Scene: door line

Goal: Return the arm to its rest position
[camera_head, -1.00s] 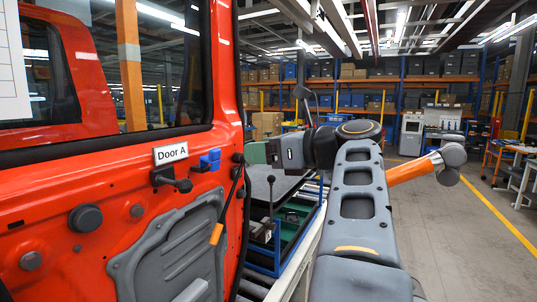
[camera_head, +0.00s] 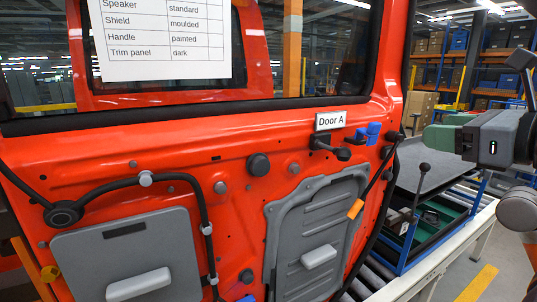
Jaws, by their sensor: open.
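My gripper (camera_head: 488,138) is a grey and black block at the right edge, right of the red door and above the cart. It is open, and nothing shows held in it. Part of my arm shows at the right edge, and the rest is cut off by the frame. The red door (camera_head: 228,138), labelled "Door A", fills the left and middle of the view, and my gripper is apart from it.
A white sheet (camera_head: 160,55) hangs on the door window. Shelves with boxes stand behind. Floor (camera_head: 490,262) shows at lower right.

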